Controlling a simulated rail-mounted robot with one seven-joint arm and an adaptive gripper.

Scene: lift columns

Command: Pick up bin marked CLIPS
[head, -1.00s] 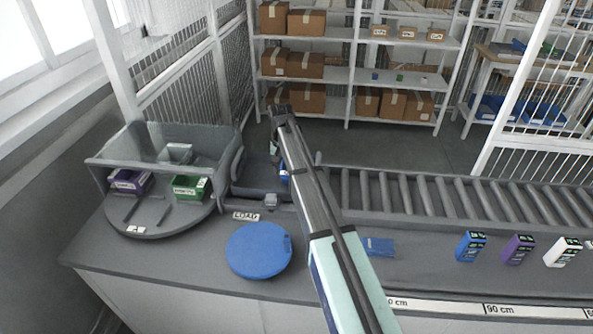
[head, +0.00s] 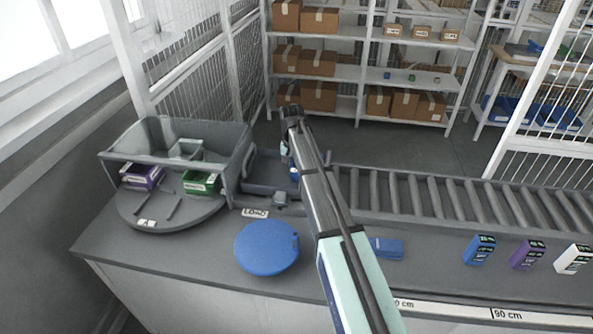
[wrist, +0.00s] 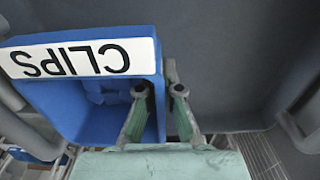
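The blue bin marked CLIPS (wrist: 88,104) fills the left of the wrist view, its white label (wrist: 78,58) upside down. My gripper (wrist: 161,92) is at the bin's right wall, with one finger over the inside and the other outside. The wall lies between the fingertips. Whether they press on it I cannot tell. In the head view a small blue part of the bin (head: 295,174) shows beside my arm, in the grey tray area behind the LOAD label. My arm hides most of it, and my fingers are not clear there.
A round grey turntable (head: 150,212) at left holds a purple bin (head: 142,177) and a green bin (head: 201,183). A blue disc (head: 266,248) lies in front of the LOAD label (head: 255,214). A roller conveyor (head: 450,200) runs right. Blue, purple and white boxes stand at right.

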